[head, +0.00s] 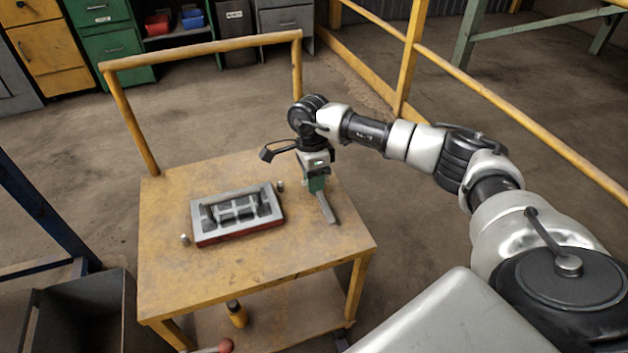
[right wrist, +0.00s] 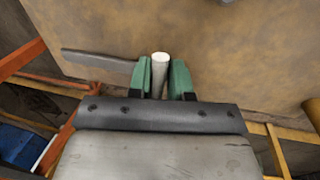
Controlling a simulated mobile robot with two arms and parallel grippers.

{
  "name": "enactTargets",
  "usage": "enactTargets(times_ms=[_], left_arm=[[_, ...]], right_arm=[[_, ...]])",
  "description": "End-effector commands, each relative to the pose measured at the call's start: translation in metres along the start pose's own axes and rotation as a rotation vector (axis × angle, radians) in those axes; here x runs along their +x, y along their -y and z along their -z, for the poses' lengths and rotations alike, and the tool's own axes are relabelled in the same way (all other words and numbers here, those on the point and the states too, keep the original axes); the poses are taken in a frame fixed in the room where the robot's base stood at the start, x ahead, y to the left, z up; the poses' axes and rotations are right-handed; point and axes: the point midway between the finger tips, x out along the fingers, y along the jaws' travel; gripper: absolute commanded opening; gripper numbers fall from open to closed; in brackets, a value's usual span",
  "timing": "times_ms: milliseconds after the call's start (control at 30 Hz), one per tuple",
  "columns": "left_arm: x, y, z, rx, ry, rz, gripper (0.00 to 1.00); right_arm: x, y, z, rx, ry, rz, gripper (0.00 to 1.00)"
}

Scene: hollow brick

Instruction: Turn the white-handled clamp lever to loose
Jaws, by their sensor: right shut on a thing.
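The white handle (right wrist: 160,72) of the clamp lever stands between the two green fingers of my right gripper (right wrist: 164,80) in the right wrist view. The gripper is shut on it, and its pale round end shows between the fingertips. In the head view my right gripper (head: 316,184) points down over the right part of the yellow table (head: 290,257) and hides the handle. A flat grey bar (head: 328,209) reaches from beside the fingers toward the front; it also shows in the wrist view (right wrist: 98,66). I cannot tell whether it joins the handle. My left gripper is out of view.
A grey metal mould (head: 238,213) with a red base lies left of the gripper, with small metal pieces near its ends. A yellow rail (head: 200,48) rises at the table's back. A yellow bottle (head: 237,314) stands below. The table's front is clear.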

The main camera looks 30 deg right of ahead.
Motion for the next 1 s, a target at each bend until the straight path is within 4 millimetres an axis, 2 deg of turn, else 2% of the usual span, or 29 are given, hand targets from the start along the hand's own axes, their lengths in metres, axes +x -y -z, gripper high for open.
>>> enactTargets(times_ms=[667, 700, 833, 1000], left_arm=[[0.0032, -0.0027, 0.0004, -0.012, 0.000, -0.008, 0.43], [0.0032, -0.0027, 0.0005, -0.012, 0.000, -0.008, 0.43], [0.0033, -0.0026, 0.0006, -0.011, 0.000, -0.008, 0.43], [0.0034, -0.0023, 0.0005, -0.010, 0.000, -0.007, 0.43]], right_arm=[[-0.0013, -0.0003, -0.0008, -0.064, -0.011, 0.001, 0.00], [-0.0012, -0.0003, -0.0008, -0.064, -0.011, 0.001, 0.23], [-0.0009, -0.0003, -0.0006, -0.063, -0.011, 0.001, 0.43], [-0.0004, -0.0003, -0.0004, -0.062, -0.012, 0.001, 0.43]])
